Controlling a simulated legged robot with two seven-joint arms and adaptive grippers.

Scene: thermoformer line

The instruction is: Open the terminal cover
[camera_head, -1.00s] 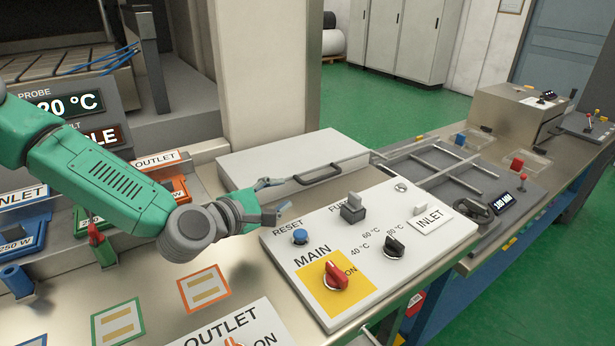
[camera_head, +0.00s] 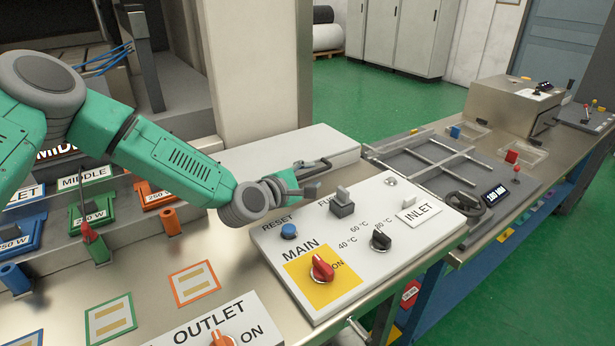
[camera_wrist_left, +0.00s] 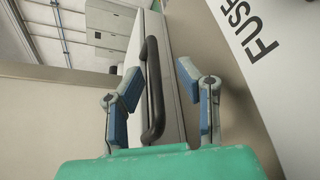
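The terminal cover (camera_head: 283,148) is a flat light-grey lid behind the white control panel, and it looks shut. Its black bar handle (camera_wrist_left: 152,92) stands near the edge facing the panel. In the head view my left gripper (camera_head: 308,178) is at this handle and partly hides it. In the left wrist view its blue-padded fingers are spread, one on each side of the handle, with visible gaps. The handle lies between them, not clamped. My right gripper is not in view.
The white control panel (camera_head: 375,208) lies just in front of the cover, with a grey fuse knob (camera_head: 342,203), a blue reset button (camera_head: 289,231) and a red main switch (camera_head: 322,268). A grey frame with bars (camera_head: 430,160) is to the right. Coloured 250 W modules stand at left.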

